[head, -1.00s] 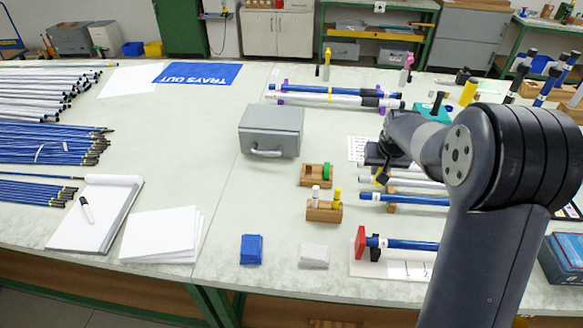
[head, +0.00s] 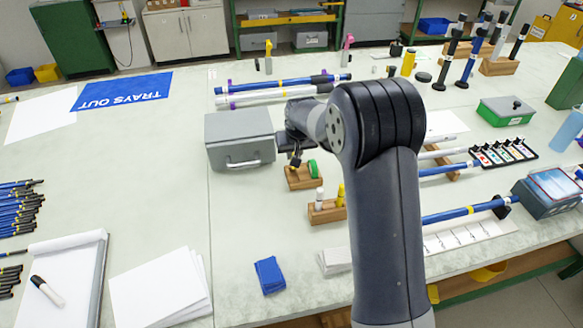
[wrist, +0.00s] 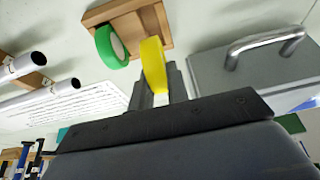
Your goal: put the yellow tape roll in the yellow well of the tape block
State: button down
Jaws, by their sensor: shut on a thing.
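My gripper (wrist: 158,92) is shut on the yellow tape roll (wrist: 153,62), which shows edge-on between the fingers in the wrist view. The wooden tape block (wrist: 128,12) lies just beyond the roll, which overlaps its right part in the picture. A green tape roll (wrist: 112,46) stands at the block's left part in that view. In the head view, my gripper (head: 295,162) is over or just behind the left part of the tape block (head: 303,180), with the green roll (head: 313,168) to its right. The yellow well is hidden, and I cannot tell whether the held roll touches the block.
A grey box with a metal handle (head: 240,140) stands close on the left of the block. A wooden holder (head: 327,212) with white and yellow upright pieces stands in front. A blue cloth stack (head: 269,275) lies nearer. Rods on supports lie to the right.

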jog(key=shift+f, duration=2.6)
jog(key=shift+f, duration=0.1)
jog(key=c, duration=1.4)
grip_release()
jog(key=shift+o, duration=0.2)
jog(key=shift+s+r, duration=0.1)
jog(key=shift+r, duration=0.4)
jog(key=v, duration=1.1)
jog(key=shift+b, duration=0.3)
jog(key=shift+s+d, duration=0.1)
